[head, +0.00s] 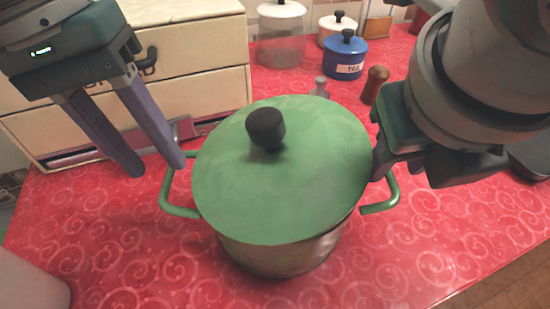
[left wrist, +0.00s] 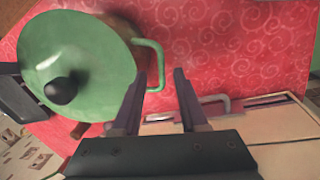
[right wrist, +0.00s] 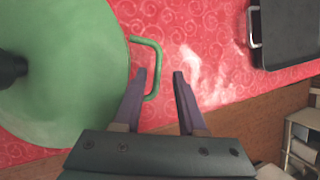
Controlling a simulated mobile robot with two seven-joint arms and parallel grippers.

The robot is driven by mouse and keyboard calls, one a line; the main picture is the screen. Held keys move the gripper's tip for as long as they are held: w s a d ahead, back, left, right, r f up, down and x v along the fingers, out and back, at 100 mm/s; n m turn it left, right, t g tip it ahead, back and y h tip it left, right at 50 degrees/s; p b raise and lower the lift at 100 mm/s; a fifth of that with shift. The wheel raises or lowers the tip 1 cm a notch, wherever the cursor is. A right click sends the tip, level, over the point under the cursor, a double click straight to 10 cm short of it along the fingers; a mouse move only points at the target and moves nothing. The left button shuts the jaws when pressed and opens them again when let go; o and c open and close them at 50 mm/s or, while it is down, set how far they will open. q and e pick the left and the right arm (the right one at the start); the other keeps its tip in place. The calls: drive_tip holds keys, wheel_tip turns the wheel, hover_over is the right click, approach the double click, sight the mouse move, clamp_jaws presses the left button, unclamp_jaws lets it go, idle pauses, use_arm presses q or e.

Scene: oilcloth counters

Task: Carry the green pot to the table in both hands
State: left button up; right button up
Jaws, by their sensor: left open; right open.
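The green pot (head: 315,185) stands upright on the red counter, its green lid on with a black knob. It has a green loop handle on each side. My left gripper (head: 160,170) is open, just left of the left handle (head: 168,203); in the left wrist view that handle (left wrist: 160,62) lies just beyond the fingertips. My right gripper (head: 385,165) is open at the right handle (head: 392,200); in the right wrist view one finger is beside that handle (right wrist: 157,70), and it cannot be told whether they touch. The right fingers are partly hidden in the head view.
The red swirl-patterned counter (head: 110,230) is free in front of the pot. A dark pan (right wrist: 285,30) lies to the right. Cream drawers (head: 190,60) stand behind left.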

drive_tip(key=shift+v, duration=2.75)
